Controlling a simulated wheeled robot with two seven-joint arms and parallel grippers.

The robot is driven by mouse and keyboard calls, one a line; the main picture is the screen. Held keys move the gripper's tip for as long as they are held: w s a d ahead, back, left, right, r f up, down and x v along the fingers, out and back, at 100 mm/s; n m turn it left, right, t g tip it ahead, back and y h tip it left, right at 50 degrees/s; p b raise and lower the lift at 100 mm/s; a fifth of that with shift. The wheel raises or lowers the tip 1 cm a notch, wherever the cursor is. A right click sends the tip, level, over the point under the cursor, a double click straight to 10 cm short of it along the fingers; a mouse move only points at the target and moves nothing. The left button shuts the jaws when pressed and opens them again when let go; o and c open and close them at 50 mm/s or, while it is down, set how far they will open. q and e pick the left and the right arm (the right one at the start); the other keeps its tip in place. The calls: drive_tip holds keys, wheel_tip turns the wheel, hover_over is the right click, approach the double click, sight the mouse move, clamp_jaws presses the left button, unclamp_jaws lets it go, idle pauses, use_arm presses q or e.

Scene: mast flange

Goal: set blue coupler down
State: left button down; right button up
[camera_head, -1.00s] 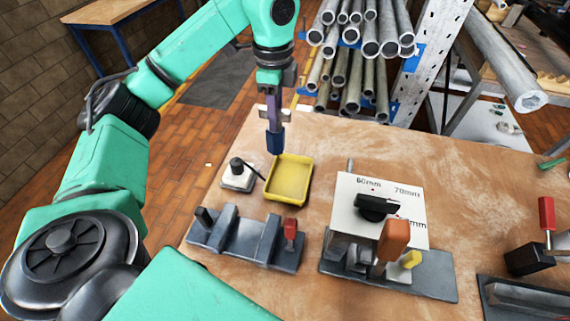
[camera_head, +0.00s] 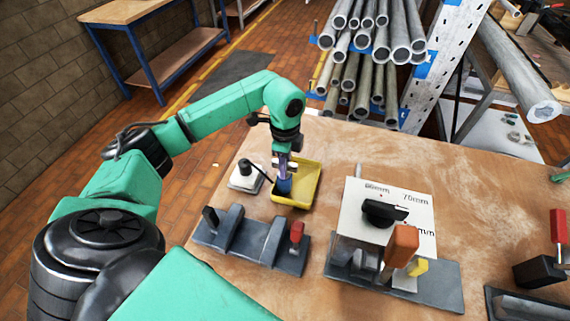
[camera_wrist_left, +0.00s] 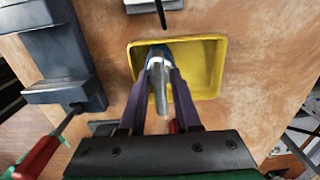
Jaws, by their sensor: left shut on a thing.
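The blue coupler (camera_head: 284,186) is held low at the yellow tray (camera_head: 309,187), over its left part. My left gripper (camera_head: 285,169) is shut on it from above. In the left wrist view my left gripper (camera_wrist_left: 160,92) has its two dark fingers on either side of the coupler (camera_wrist_left: 159,62), which shows a grey metal shaft and a little blue at its far end. The yellow tray (camera_wrist_left: 212,70) lies just beyond it. I cannot tell whether the coupler touches the tray floor. My right gripper is not in view.
A white block with a black knob (camera_head: 246,179) stands just left of the tray. A grey clamp fixture (camera_head: 250,240) is in front of it. A white panel with a black dial (camera_head: 386,212) stands to the right. The table behind the tray is clear.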

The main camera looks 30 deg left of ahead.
use_arm(q)
drive_tip(key=c, duration=0.6)
unclamp_jaws()
drive_tip(key=shift+s, duration=0.1)
drive_tip(key=shift+r, duration=0.1)
wheel_tip(320, 180, up, 10)
drive_tip(key=b, duration=0.3)
drive_tip(key=shift+d, duration=0.1)
wheel_tip(320, 180, up, 2)
drive_tip(key=shift+r+p, duration=0.1)
drive_tip(key=shift+p, duration=0.45)
